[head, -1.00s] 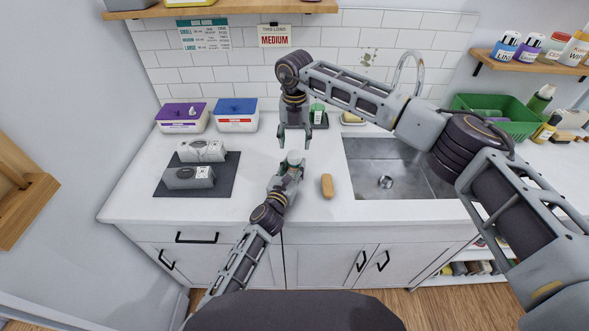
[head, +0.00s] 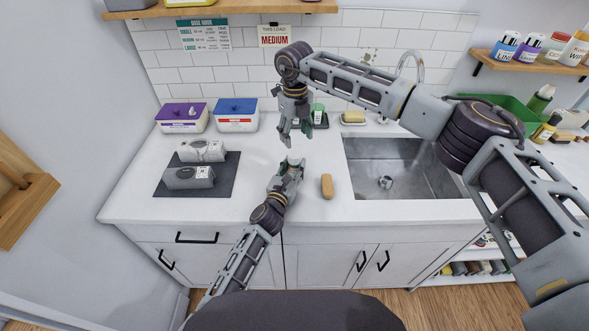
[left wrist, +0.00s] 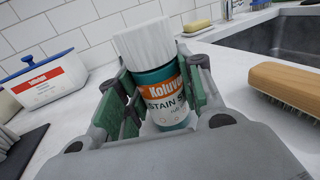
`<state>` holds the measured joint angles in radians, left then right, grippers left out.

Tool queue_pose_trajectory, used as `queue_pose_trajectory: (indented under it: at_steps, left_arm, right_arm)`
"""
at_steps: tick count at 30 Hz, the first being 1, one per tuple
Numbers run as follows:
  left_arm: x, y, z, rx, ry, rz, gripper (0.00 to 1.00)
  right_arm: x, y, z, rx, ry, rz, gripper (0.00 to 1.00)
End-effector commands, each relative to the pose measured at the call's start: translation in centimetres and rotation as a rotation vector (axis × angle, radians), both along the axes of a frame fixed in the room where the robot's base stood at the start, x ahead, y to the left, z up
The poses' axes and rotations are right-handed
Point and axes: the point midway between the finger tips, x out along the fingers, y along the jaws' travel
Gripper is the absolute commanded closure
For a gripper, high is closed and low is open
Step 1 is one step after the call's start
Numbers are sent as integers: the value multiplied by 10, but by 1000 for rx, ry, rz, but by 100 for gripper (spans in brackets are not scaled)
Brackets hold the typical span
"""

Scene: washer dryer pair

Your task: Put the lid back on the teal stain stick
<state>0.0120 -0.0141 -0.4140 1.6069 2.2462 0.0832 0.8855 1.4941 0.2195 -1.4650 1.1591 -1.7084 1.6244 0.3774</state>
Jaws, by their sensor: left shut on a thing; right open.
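The teal stain stick (left wrist: 168,85) stands between the fingers of my left gripper (head: 291,172), with an orange and white label facing the left wrist camera. My left gripper is shut on its body, with green pads at both sides. The white ribbed lid (left wrist: 147,43) sits on top of the stick, with no clear gap at the seam. The lid also shows as a small white spot in the head view (head: 295,161). My right gripper (head: 297,138) is open and empty, above and behind the stick, apart from the lid.
A wooden brush (head: 327,186) lies right of my left gripper, before the sink (head: 386,183). Purple-lidded (head: 183,117) and blue-lidded (head: 237,115) boxes stand back left. A dark mat (head: 222,183) holds two grey-white items.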

Motion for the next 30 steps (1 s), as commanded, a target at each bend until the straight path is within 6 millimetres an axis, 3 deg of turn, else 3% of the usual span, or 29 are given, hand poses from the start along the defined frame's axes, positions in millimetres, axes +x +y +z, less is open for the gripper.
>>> queue_pose_trajectory:
  at_steps: [30]
  left_arm:
    - [0,0,0,0,0,0,100]
  right_arm:
    - [-6,5,-1,10,33,824,43]
